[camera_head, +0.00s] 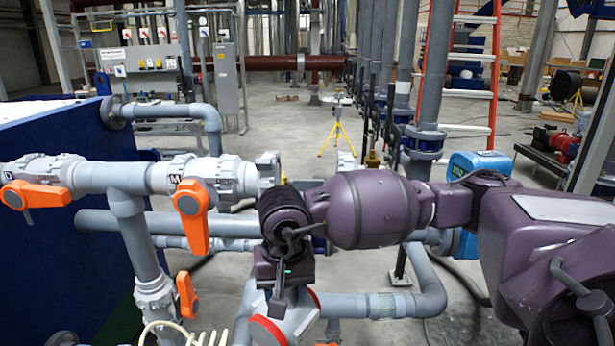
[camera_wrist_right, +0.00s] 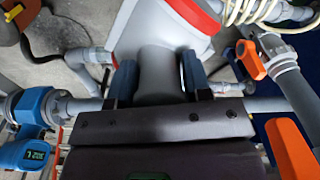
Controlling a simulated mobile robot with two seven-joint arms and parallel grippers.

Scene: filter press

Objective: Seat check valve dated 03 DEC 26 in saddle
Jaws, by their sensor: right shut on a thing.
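My right gripper (camera_head: 279,302) points down at the lower middle of the head view. In the right wrist view its two blue-grey fingers (camera_wrist_right: 157,80) are shut on the grey round neck of a valve body (camera_wrist_right: 158,62). That grey body has a red band and also shows below the gripper in the head view (camera_head: 298,318), partly cut off by the lower edge. I cannot read any date on it. Whether it rests on something is hidden. I cannot make out the saddle. My left gripper is not in view.
Grey pipework with orange-handled valves (camera_head: 193,212) stands left of my gripper, beside a blue panel (camera_head: 50,200). A grey pipe elbow (camera_head: 428,295) is at right. A coiled cream hose (camera_head: 180,335) lies close by. A blue device with a display (camera_wrist_right: 33,150) shows in the wrist view.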

